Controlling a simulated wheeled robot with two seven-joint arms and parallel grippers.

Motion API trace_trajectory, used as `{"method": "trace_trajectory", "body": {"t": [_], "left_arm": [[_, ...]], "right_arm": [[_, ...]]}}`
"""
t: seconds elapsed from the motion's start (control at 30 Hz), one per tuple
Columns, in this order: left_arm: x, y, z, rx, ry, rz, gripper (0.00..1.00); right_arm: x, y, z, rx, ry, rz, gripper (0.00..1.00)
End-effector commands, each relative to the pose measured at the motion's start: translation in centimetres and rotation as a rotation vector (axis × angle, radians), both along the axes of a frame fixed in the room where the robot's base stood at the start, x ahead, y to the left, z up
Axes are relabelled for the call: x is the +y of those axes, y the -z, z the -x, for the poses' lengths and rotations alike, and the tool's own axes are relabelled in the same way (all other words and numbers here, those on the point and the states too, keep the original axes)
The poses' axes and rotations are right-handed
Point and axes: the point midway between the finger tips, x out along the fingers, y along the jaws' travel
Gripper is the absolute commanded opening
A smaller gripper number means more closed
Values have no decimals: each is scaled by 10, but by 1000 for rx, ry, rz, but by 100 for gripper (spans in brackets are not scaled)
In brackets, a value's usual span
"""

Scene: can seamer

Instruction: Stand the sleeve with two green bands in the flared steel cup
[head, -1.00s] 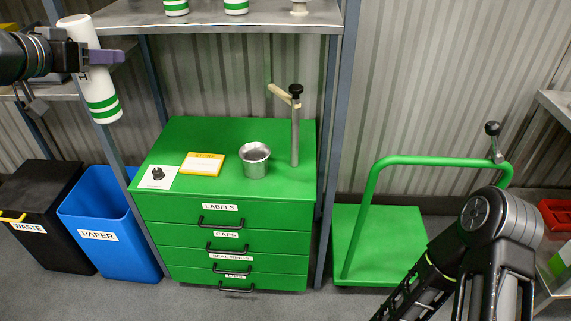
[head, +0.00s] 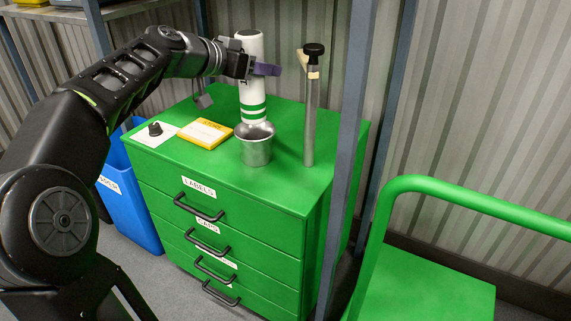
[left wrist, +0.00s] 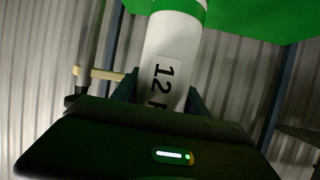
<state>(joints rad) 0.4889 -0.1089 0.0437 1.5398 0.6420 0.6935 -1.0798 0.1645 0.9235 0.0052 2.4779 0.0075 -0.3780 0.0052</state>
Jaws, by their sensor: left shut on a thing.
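The white sleeve with two green bands (head: 251,95) is held upright by my left gripper (head: 262,68), which is shut around its upper part. In the left wrist view the sleeve (left wrist: 174,50) sits between the fingers and shows a label reading "12". The flared steel cup (head: 256,150) stands on the green cabinet top. In the head view the sleeve's lower end is right at the cup's rim and overlaps its back edge. I cannot tell whether the end is above, behind or inside the cup. My right gripper is not in view.
A steel post with a black knob (head: 311,110) stands right of the cup. A yellow block (head: 205,133) and a white card with a black knob (head: 154,132) lie to the left. A blue-grey rack upright (head: 350,170) is in front on the right, beside a green trolley (head: 430,270).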

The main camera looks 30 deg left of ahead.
Motion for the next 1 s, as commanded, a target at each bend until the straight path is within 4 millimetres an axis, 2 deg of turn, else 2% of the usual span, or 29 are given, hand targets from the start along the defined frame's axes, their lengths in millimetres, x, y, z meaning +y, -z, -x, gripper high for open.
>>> {"method": "trace_trajectory", "body": {"t": [0.37,0.7,1.0], "left_arm": [[0,1,0,-1,-1,0,0],[1,49,0,-1,-1,1,0],[0,50,0,-2,-1,0,0]], "right_arm": [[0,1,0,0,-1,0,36],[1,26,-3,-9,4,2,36],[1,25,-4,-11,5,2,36]]}}
